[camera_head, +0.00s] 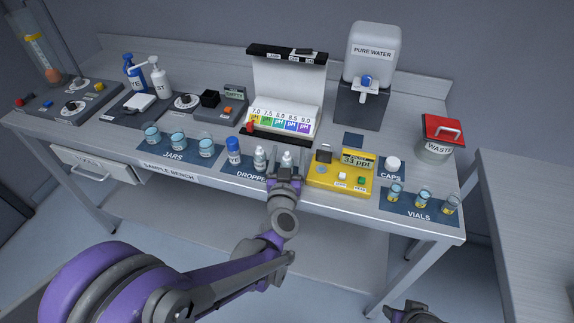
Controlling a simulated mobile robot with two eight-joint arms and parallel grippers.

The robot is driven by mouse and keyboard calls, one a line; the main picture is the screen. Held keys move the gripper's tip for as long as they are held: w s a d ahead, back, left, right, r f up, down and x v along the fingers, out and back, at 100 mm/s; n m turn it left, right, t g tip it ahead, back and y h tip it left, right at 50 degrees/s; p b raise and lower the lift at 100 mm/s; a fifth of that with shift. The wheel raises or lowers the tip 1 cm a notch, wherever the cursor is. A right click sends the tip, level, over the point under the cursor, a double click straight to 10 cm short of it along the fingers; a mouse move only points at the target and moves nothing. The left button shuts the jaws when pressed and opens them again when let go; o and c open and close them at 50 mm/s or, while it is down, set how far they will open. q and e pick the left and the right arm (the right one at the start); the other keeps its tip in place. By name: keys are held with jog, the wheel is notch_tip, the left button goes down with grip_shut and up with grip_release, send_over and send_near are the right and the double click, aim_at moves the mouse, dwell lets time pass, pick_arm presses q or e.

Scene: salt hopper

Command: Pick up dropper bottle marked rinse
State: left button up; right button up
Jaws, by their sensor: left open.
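Three small dropper bottles stand in a row on the mat marked DROPPERS (247,176). The left one is a blue-capped bottle (233,152), the middle one a white bottle (260,158), and the right one a pale bottle (287,160). Their labels are too small to read, so I cannot tell which is marked rinse. My left gripper (286,171) is open at the right bottle, in front of it and hiding its lower part. I cannot tell whether the fingers touch it. A part of my right arm's end (412,313) shows at the bottom edge; its fingers are not clear.
Glass jars (178,141) stand to the left. A yellow meter (341,178) sits close on the right, with a white cap (392,164) and vials (423,198) beyond. A pH chart stand (287,85) rises behind the bottles. A water dispenser (372,55) and waste bin (436,149) stand farther right.

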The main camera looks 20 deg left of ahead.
pick_arm(q)
grip_shut()
jog(key=shift+r, duration=0.1)
dwell(0.3)
notch_tip(320, 180, up, 10)
jog(key=p, duration=0.1)
jog(key=shift+p, duration=0.4)
jog(key=w+d+f+n+h, duration=0.1)
jog(key=d+n, duration=0.2)
jog(key=d, duration=0.7)
jog(key=shift+w+d+b, duration=0.2)
jog(key=shift+w+b, duration=0.2)
jog(key=shift+f, duration=0.1)
